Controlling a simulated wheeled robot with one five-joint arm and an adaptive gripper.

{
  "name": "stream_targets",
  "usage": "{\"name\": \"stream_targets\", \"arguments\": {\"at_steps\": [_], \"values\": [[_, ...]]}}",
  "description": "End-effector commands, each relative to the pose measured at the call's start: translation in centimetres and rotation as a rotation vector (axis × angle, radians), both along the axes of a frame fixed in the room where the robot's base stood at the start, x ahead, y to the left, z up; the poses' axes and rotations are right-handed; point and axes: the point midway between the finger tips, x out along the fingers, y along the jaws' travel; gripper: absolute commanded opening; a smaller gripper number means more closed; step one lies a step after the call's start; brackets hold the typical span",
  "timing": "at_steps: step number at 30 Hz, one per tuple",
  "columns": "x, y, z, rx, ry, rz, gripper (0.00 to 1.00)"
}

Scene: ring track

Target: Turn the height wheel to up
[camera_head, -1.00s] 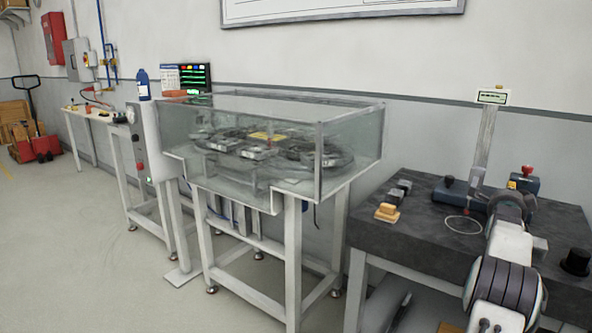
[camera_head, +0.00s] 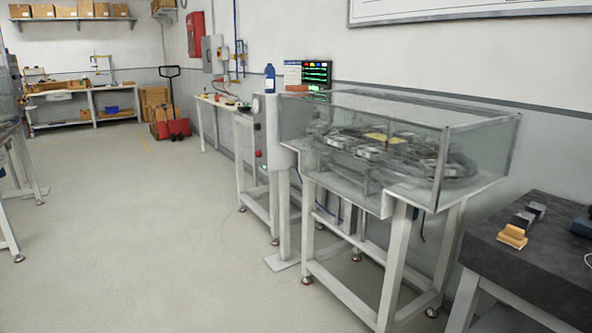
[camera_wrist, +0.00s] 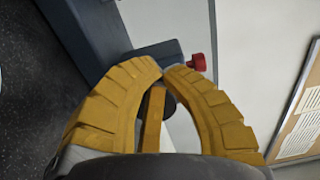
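In the wrist view my gripper (camera_wrist: 161,70) shows two ridged yellow fingers arching toward each other, their tips almost meeting. I see nothing clearly held between the tips. Behind the fingers is a blue-grey device (camera_wrist: 88,30) with a red knob (camera_wrist: 197,62) just past the tips. A dark round part (camera_wrist: 169,104) and a narrow yellow bar show between the fingers; I cannot tell what they belong to. I cannot make out the height wheel for certain in either view. My gripper is outside the head view.
In the head view a glass-covered ring track (camera_head: 390,150) stands on a white frame. A post with a gauge and buttons (camera_head: 258,130) stands left of it. A dark stone-topped table (camera_head: 510,255) is at the lower right. The floor (camera_head: 150,250) on the left is clear.

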Motion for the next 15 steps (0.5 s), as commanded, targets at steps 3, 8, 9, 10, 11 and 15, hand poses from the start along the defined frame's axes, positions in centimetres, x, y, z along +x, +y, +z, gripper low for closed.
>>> {"name": "stream_targets", "arguments": {"at_steps": [3,8,9,10,11,15], "values": [[0.3,0.1,-1.1,0.012,0.005,0.005,0.0],[0.4,0.2,-1.7,0.016,0.008,0.006,0.0],[0.4,0.1,-1.8,0.016,0.008,0.006,0.0],[0.4,0.1,-1.9,0.017,0.009,0.006,0.0],[0.4,0.1,-2.0,0.017,0.009,0.006,0.0],[0.5,0.1,-2.4,0.019,0.01,0.006,0.0]]}}
